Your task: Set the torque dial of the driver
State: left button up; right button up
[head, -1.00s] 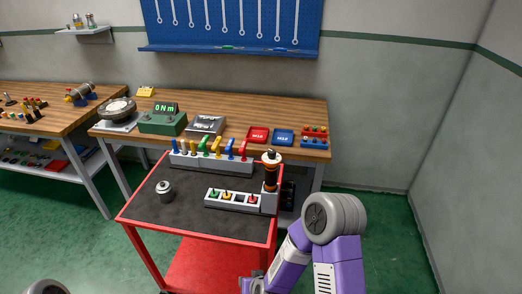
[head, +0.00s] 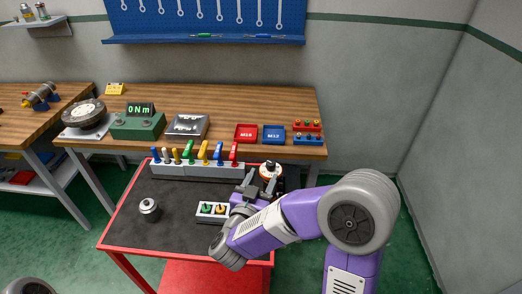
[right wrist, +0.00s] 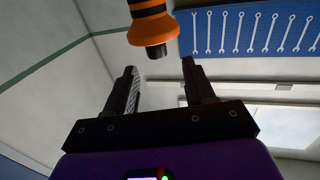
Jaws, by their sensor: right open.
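The driver (head: 271,170), orange and black with a light top, stands upright at the right of the cart top. Its lower part is hidden behind my right gripper (head: 259,181). In the right wrist view the orange end of the driver (right wrist: 152,26) is at the top, its black tip just beyond the gap between the fingers. My right gripper (right wrist: 160,68) is open and empty, close to the driver; contact is not visible. The torque dial's marks cannot be read. My left gripper is out of view.
The cart (head: 185,200) bears a rack of coloured tools (head: 195,172), a tray of small coloured pieces (head: 205,218) and a metal cylinder (head: 150,210). On the bench behind, a green tester (head: 138,125) reads 0 Nm, beside red (head: 246,134) and blue (head: 274,135) trays.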

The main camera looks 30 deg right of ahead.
aim_at(270, 166)
jog(key=shift+x, duration=3.45)
jog(key=shift+s+d, duration=0.1)
jog(key=c, duration=0.9)
jog(key=shift+c, duration=0.2)
jog(key=shift+t+y+b, duration=0.3)
jog(key=shift+t, duration=0.1)
